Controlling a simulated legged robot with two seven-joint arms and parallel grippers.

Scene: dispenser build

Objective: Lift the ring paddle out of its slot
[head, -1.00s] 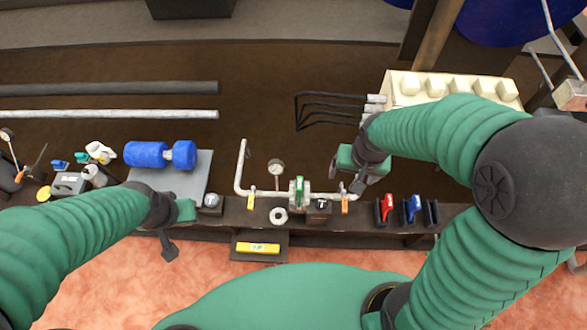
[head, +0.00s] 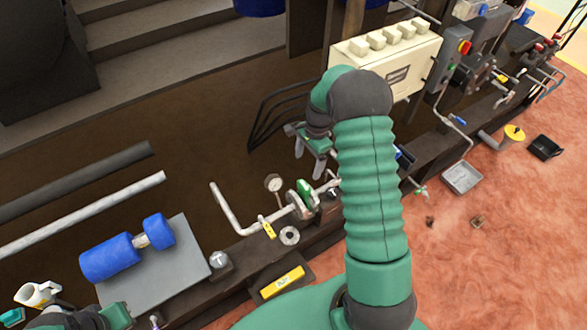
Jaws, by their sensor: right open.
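I cannot clearly make out the ring paddle or its slot. The upright holders with red and blue pieces, seen earlier right of the pipe, are mostly hidden behind my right arm. Only a blue piece (head: 403,157) shows at the arm's right edge. My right gripper (head: 308,172) is open and empty, pointing down above the dark bench, behind the pipe with the green-handled valve (head: 305,193). A loose grey ring (head: 289,236) lies in front of that pipe. My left gripper (head: 120,316) is partly visible at the bottom left edge; its jaws are unclear.
A pressure gauge (head: 273,183) stands by the pipe. A yellow level (head: 283,282) lies on a low dark step. Blue cylinders (head: 110,257) lie on a grey plate at left. A cream box (head: 385,62) stands behind my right arm.

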